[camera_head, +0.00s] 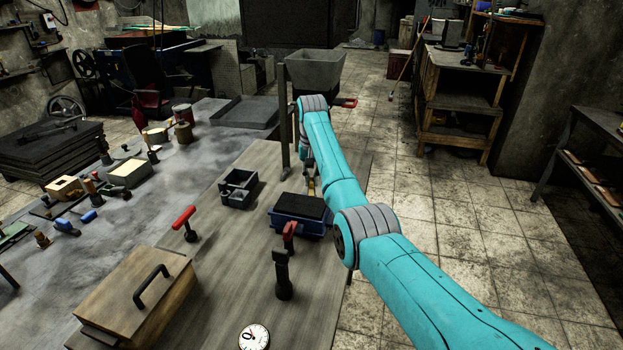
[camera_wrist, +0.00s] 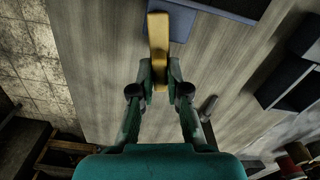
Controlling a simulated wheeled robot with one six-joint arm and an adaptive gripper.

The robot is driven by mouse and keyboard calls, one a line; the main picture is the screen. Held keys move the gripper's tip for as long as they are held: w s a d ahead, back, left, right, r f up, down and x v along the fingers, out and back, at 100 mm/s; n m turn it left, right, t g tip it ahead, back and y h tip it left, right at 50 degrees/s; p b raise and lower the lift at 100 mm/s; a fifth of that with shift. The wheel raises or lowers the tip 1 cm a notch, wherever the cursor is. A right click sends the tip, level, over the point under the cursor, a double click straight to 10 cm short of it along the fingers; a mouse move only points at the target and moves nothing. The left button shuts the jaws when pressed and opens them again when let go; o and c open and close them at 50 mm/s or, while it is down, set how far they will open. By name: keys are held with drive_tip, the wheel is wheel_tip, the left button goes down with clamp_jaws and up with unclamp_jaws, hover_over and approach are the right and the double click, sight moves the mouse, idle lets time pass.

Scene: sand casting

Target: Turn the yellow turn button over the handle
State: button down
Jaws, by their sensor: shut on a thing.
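The yellow turn button (camera_wrist: 158,30) shows in the wrist view as a long yellow bar, upright in the picture, its upper part over the edge of a blue box (camera_wrist: 200,8). My gripper (camera_wrist: 159,76) is shut on its lower end, one finger on each side. In the head view a small yellowish part (camera_head: 311,186) shows beside my arm, at the far right of the blue box (camera_head: 299,229) with a black top. My arm hides most of my gripper there. I cannot tell which handle the button belongs to; none shows beside it.
A red-topped tool (camera_head: 283,272) stands before the blue box. Dark open bins (camera_head: 238,190) stand left of it. A wooden box with a black handle (camera_head: 137,300), a red-handled tool (camera_head: 184,217) and a dial (camera_head: 254,337) are nearer. A grey hopper (camera_head: 315,72) stands behind.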

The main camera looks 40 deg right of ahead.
sight(312, 179)
drive_tip(key=shift+m, duration=1.6)
drive_tip(key=c, duration=1.2)
unclamp_jaws()
drive_tip(key=shift+o, duration=0.2)
drive_tip(key=shift+r, duration=0.1)
wheel_tip(312, 179, up, 7)
drive_tip(key=shift+r, duration=0.2)
